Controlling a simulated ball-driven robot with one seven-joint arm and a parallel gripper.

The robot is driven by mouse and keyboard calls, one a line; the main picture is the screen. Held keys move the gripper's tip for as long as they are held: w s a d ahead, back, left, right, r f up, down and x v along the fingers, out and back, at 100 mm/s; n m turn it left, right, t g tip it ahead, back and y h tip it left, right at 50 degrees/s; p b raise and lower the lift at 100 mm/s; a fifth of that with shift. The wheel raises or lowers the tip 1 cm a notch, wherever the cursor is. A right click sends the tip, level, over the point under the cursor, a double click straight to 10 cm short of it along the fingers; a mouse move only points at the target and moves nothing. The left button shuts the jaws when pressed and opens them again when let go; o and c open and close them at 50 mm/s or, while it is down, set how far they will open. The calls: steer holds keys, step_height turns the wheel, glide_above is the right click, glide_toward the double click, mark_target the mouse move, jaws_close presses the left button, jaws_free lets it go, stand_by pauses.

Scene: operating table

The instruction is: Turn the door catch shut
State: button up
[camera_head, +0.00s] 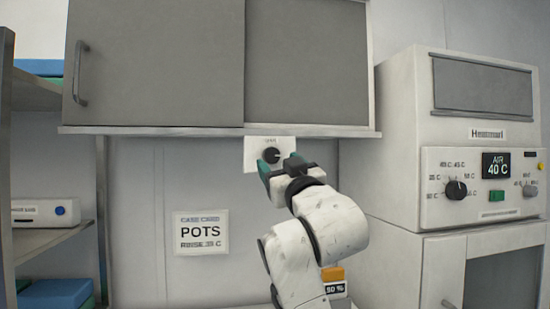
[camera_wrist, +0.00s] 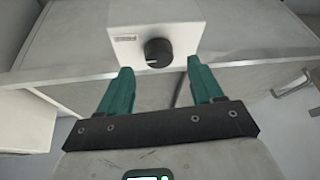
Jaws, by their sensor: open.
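A round black knob (camera_head: 270,155) sits on a small white plate (camera_head: 254,143) under the wall cabinet; I take it as the door catch. Its label is too small to read. The knob also shows in the wrist view (camera_wrist: 158,52), with a pale mark at its lower left edge. My gripper (camera_head: 279,163) is open and empty, its green fingers pointing at the plate. In the wrist view the fingertips (camera_wrist: 159,68) stand to the left and right of the knob, apart from it. Whether the tips reach the knob's depth is hard to tell.
The grey-doored cabinet (camera_head: 155,65) hangs above the plate. A white warming unit (camera_head: 400,130) with its own dial (camera_head: 456,189) stands at right. A shelf rack (camera_head: 50,245) is at left. A POTS sign (camera_head: 201,233) is on the wall, which is clear around it.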

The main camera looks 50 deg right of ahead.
mark_target(273, 157)
steer(key=shift+x, duration=1.55)
steer(key=c, duration=1.1)
